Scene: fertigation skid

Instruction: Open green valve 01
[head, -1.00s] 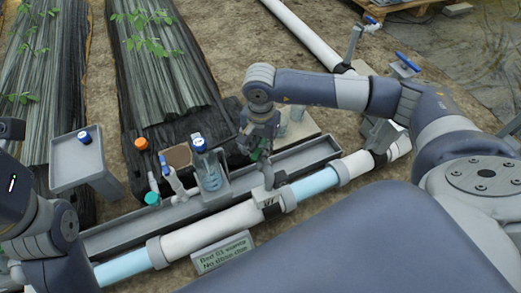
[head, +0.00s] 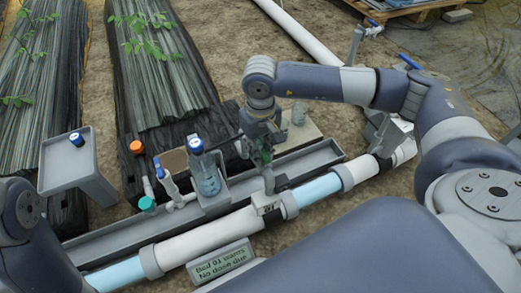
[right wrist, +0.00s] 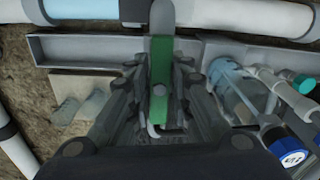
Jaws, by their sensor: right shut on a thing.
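The green valve handle (head: 266,157) stands up from the grey valve body (head: 268,204) on the white and light-blue pipe. My right gripper (head: 262,148) reaches down from above and is shut on the handle. In the right wrist view the green handle (right wrist: 160,82) runs lengthwise between the fingers of my right gripper (right wrist: 160,95), and its grey stem end meets the pipe at the top. The fingers hide part of the handle in the head view. My left arm shows at the left edge, but its gripper is not in view.
A grey trough (head: 110,240) runs behind the pipe. A blue-capped bottle (head: 206,178) and small fittings with teal and orange caps stand left of the gripper. A sign (head: 220,262) stands before the pipe. A grey stand (head: 68,165) holds a blue-capped item.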

